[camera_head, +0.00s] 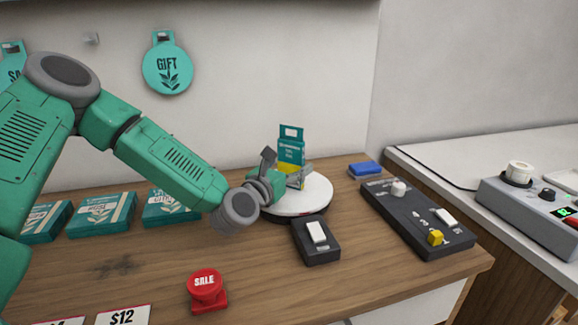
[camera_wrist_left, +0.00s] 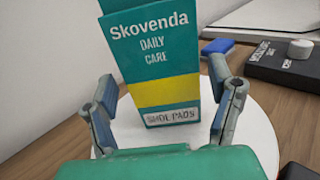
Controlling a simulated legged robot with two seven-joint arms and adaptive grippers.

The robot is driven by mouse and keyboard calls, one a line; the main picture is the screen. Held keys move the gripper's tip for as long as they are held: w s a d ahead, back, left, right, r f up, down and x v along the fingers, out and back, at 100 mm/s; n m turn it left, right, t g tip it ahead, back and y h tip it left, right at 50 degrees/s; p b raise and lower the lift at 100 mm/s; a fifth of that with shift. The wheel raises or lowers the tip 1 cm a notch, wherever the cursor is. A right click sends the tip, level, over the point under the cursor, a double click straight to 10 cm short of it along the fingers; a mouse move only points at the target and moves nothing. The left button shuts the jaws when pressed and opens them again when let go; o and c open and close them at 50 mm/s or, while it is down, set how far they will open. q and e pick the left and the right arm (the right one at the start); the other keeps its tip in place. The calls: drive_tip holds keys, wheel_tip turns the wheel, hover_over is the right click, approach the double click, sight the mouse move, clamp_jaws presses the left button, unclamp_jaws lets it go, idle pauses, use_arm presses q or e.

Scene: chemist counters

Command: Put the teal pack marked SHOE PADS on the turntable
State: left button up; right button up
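The teal pack marked SHOE PADS (camera_head: 291,152) stands upright on the white turntable (camera_head: 315,194), with a yellow band near its bottom. In the left wrist view the pack (camera_wrist_left: 152,62) stands between and beyond the fingers, on the white disc (camera_wrist_left: 258,138). My left gripper (camera_head: 285,178) is at the turntable's left side, close in front of the pack. In the left wrist view its fingers (camera_wrist_left: 164,103) are spread wide, with gaps visible on both sides of the pack. The pack's top is cut off there. My right gripper is not in view.
Several teal boxes (camera_head: 103,213) lie along the back left of the counter. A black switch box (camera_head: 317,240), a black control panel (camera_head: 418,216), a blue block (camera_head: 364,168) and a red SALE button (camera_head: 206,289) surround the turntable. A grey device (camera_head: 530,205) stands on the right counter.

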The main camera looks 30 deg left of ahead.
use_arm(q)
drive_tip(key=shift+d, duration=0.1)
drive_tip(key=shift+s+r, duration=0.1)
drive_tip(key=shift+s, duration=0.05)
drive_tip(key=s+d, duration=0.1)
drive_tip(key=s, duration=1)
drive_tip(key=shift+s, duration=0.35)
